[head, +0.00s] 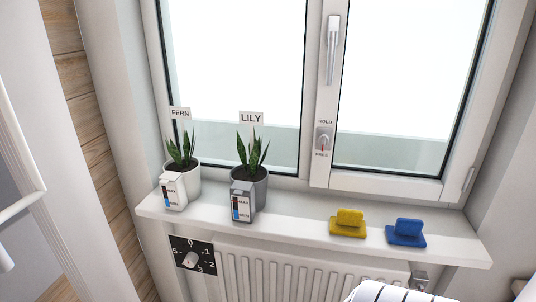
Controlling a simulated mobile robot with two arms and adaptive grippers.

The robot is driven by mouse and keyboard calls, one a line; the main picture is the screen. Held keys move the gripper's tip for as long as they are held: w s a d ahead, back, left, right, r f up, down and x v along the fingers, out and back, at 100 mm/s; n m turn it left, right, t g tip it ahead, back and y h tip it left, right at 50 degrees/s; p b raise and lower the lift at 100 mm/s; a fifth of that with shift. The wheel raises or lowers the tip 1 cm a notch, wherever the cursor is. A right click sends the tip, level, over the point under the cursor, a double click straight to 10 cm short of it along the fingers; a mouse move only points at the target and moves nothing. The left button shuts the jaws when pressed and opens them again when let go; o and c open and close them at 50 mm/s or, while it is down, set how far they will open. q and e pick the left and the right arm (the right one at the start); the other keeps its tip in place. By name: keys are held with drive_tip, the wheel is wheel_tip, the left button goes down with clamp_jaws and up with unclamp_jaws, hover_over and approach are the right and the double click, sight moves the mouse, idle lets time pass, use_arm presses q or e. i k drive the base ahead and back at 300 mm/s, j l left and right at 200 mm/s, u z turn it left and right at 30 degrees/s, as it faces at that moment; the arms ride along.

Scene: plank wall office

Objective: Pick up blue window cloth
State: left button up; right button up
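The blue window cloth (406,233) rests near the right end of the white windowsill (297,223). It has a flat base with an upright raised part on top. A similar yellow cloth (348,223) sits just to its left, with a small gap between them. Neither of my grippers is visible in the head view. Nothing is seen touching the blue cloth.
Two potted plants, labelled FERN (181,166) and LILY (250,178), stand on the sill's left half. The closed window (320,178) rises behind. Below are a radiator (300,275) and a dial (192,257). A striped white object (385,293) is cut off at the bottom.

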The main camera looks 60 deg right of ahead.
sight(406, 231)
drive_tip(key=z, duration=2.75)
drive_tip(key=j+u, duration=0.2)
drive_tip(key=u, duration=0.25)
drive_tip(key=k, duration=0.05)
